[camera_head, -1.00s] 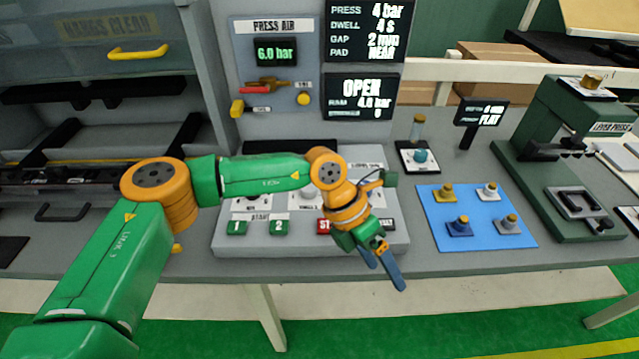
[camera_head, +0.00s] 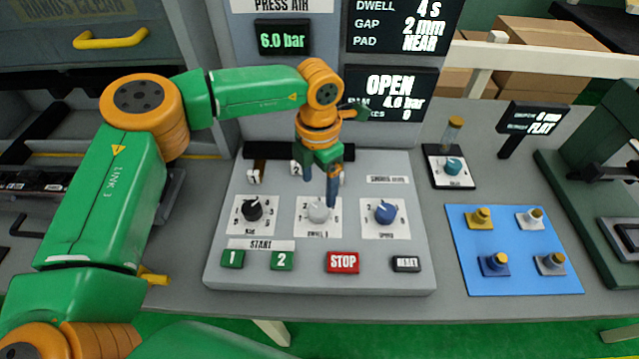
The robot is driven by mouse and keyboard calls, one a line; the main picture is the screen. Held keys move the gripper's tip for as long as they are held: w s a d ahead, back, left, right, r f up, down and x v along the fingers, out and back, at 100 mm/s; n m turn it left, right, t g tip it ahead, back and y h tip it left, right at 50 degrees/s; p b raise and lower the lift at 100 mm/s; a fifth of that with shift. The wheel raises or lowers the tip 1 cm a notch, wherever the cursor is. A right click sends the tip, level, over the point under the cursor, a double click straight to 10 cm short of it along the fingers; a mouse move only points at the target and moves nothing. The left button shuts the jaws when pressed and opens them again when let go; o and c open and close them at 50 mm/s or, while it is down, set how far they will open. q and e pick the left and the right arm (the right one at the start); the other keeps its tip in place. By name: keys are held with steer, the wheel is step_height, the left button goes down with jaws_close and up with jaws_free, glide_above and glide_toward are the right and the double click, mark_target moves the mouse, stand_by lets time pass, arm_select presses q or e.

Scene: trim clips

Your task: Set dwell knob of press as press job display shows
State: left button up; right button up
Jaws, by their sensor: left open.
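The press job display (camera_head: 405,27) reads dwell 4 s, gap 2 mm and pad NEAR; its top line is cut off. The dwell knob (camera_head: 319,212) is the light grey middle one of three on the sloped control panel (camera_head: 220,265). Its plate carries small numbers, and its exact setting is too small to read. My left gripper (camera_head: 320,188) is open, pointing down just above and behind the dwell knob, with one finger partly in front of its plate. I cannot tell whether it touches the knob. My right gripper is not in view.
A black knob (camera_head: 252,209) and a blue knob (camera_head: 384,213) flank the dwell knob. Start buttons, a red STOP button (camera_head: 343,262) and a black button (camera_head: 406,264) lie in front. A second display (camera_head: 391,95) reads OPEN. A blue mat (camera_head: 510,275) with several small knobbed pieces lies right.

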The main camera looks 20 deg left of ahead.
mark_target(318, 209)
arm_select(q)
steer(key=f, duration=0.1)
steer(key=s+f+p, duration=0.2)
steer(key=f, duration=0.1)
steer(key=shift+s+d, duration=0.1)
steer(key=shift+d, duration=0.2)
steer(key=shift+f, duration=0.8)
steer(key=shift+w+a+f, duration=0.15)
steer(key=shift+w+f, duration=0.05)
steer(key=shift+w, duration=0.25)
steer(key=shift+s+r, duration=0.1)
steer(key=shift+s, duration=0.05)
steer(key=c, duration=0.9)
jaws_close()
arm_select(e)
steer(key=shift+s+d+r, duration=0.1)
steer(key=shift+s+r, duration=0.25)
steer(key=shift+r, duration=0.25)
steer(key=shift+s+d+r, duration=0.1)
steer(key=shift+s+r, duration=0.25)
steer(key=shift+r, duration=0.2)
